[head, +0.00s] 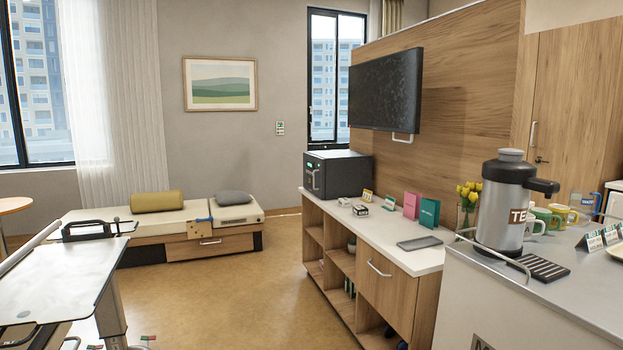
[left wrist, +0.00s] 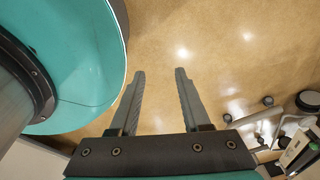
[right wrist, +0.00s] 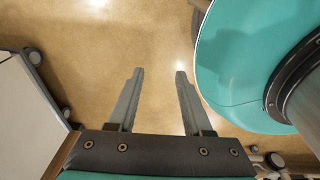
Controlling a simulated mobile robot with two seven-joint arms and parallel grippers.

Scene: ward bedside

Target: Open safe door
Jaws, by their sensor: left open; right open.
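The safe (head: 338,173) is a dark box on the far end of the white-topped sideboard, below the wall screen. Its front faces left and shows a small green-lit panel and a light handle (head: 314,180). Its door looks shut. My left gripper (left wrist: 160,75) shows only in its wrist view, with its two fingers apart and only floor between them. My right gripper (right wrist: 157,75) shows only in its wrist view, also open and empty above the floor. Neither gripper is in the head view, and both are away from the safe.
The sideboard (head: 430,259) holds small boxes, cards and a grey tablet. A counter with a large flask (head: 502,203) and mugs stands at the right. An overbed table (head: 55,275) is at the left. A low bench (head: 170,240) is at the back. Floor (head: 225,300) is clear before the sideboard.

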